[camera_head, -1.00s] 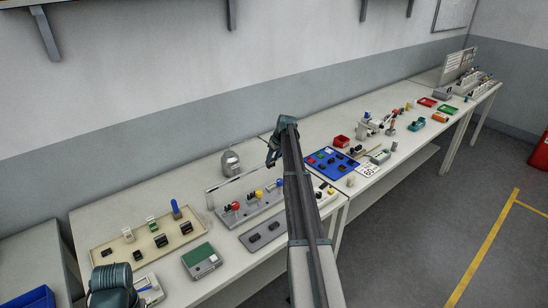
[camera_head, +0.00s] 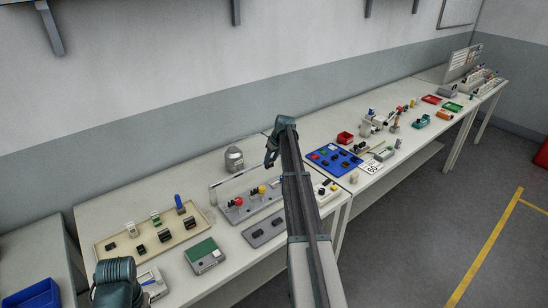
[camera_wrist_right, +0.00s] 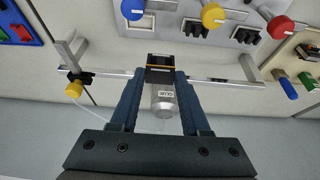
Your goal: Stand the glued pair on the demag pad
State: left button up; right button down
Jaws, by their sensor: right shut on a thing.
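My right gripper (camera_head: 271,158) hangs above the back of the bench in the head view. In the right wrist view its fingers (camera_wrist_right: 160,78) are shut on a small dark block pair (camera_wrist_right: 160,63) with an orange band, which looks like the glued pair.
A grey plate (camera_head: 252,239) with dark parts lies in front. A beige tray (camera_head: 108,257) holds several parts at left. A blue board (camera_head: 349,167) lies on the right. The bench's back left is clear.

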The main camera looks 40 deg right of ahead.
jog(key=shift+s+a, duration=2.25)
jog(key=shift+a, duration=4.6)
jog(key=shift+s+a, duration=2.2)
jog(key=shift+a, duration=4.65)
jog(key=shift+s+a, duration=2.25)
jog(key=shift+a, duration=4.6)
notch_tip(320, 180, down, 12)
jog(key=b, duration=1.1)
jog(key=shift+d+r+b, duration=0.1)
jog(key=shift+r+b, duration=0.05)
jog(key=shift+b, duration=0.15)
jog(key=shift+c, duration=1.5)
grip_release()
